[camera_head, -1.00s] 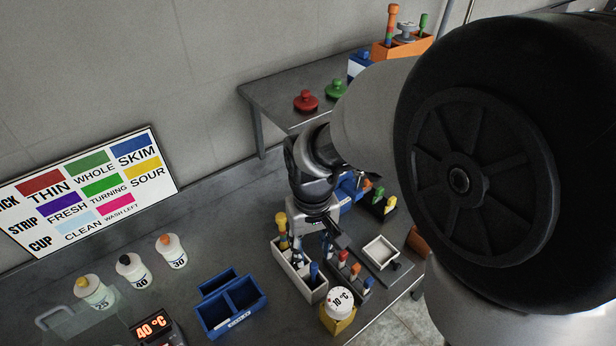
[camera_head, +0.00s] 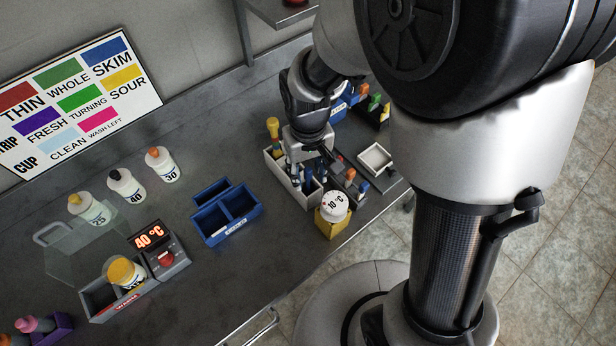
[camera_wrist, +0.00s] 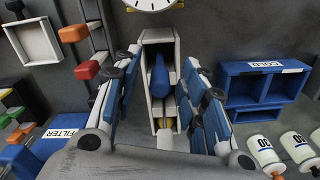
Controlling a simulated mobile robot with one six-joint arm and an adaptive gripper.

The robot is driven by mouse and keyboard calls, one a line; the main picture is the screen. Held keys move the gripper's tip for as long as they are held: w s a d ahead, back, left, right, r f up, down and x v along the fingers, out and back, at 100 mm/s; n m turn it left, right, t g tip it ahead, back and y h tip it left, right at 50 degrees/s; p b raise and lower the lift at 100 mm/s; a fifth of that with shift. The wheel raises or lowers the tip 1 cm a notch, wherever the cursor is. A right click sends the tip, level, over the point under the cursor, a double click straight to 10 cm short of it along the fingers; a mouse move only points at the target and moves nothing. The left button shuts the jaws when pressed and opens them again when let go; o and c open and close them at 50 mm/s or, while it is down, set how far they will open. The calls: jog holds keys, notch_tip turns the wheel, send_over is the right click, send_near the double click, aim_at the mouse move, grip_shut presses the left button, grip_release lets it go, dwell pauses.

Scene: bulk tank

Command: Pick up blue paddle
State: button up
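The blue paddle (camera_wrist: 160,76) shows in the wrist view as a rounded blue handle standing in a narrow pale holder box (camera_wrist: 143,45). My gripper (camera_wrist: 164,88) is open, with one blue-padded finger on each side of the handle and visible gaps between. I cannot tell how deep the fingertips reach. In the head view my gripper (camera_head: 304,165) is over the pale holder box (camera_head: 313,200), and the fingers partly hide the handles inside. A yellow-topped tool (camera_head: 272,127) stands at the box's back end.
A round dial marked 10 °C (camera_head: 335,203) stands close to the box's front. A rack of coloured handles (camera_head: 350,180) and a pale square tray (camera_head: 375,158) lie to the right. A blue divided bin (camera_head: 226,213) is to the left, with bare counter between.

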grip_shut()
dwell(0.4)
